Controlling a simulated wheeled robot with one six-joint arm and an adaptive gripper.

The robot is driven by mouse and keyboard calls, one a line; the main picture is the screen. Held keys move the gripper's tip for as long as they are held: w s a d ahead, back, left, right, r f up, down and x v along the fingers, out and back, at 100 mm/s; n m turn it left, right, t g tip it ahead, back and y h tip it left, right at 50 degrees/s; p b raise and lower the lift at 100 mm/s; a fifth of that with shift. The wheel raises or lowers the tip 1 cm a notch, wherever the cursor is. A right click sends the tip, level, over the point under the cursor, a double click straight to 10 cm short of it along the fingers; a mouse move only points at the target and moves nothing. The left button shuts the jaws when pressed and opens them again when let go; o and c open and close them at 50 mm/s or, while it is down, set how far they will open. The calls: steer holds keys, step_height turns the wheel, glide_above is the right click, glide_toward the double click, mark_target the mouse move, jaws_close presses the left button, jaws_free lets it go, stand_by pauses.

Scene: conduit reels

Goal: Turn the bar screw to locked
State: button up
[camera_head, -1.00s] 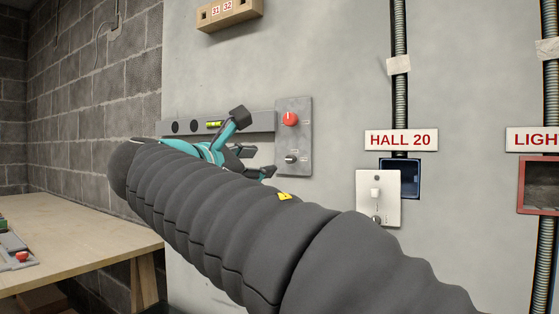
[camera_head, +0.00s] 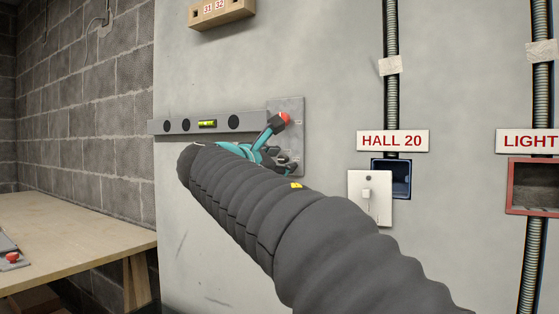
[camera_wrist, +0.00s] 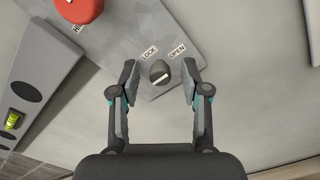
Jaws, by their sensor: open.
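The bar screw (camera_wrist: 158,68) is a small dark round knob with a white line across it, on a grey metal plate (camera_wrist: 118,42). Labels LOCK (camera_wrist: 149,53) and OPEN (camera_wrist: 178,48) are beside it. I cannot tell which label its line marks. My gripper (camera_wrist: 160,76) is open, one finger on each side of the screw in the wrist view, with gaps to both. In the head view my gripper (camera_head: 276,144) is in front of the plate (camera_head: 292,106) and hides the screw.
A red knob (camera_wrist: 78,8) sits on the same plate. A grey bar with a green level vial (camera_head: 207,124) runs left from the plate. A switch plate (camera_head: 370,205) and open box (camera_head: 398,180) are under the HALL 20 sign. A wooden table (camera_head: 70,235) stands at left.

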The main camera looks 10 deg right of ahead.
jaws_close()
steer(key=m+b, duration=0.3)
steer(key=m, duration=0.1)
steer(key=shift+f+m, duration=0.1)
steer(key=shift+m, duration=0.3)
steer(key=m+b, duration=0.2)
steer(key=m, duration=0.2)
steer(key=shift+m+b, duration=0.3)
steer(key=shift+b, duration=0.1)
steer(key=m+b, duration=0.2)
steer(key=m, duration=0.2)
steer(key=shift+m+b, duration=1.1)
steer(key=shift+m, duration=1.2)
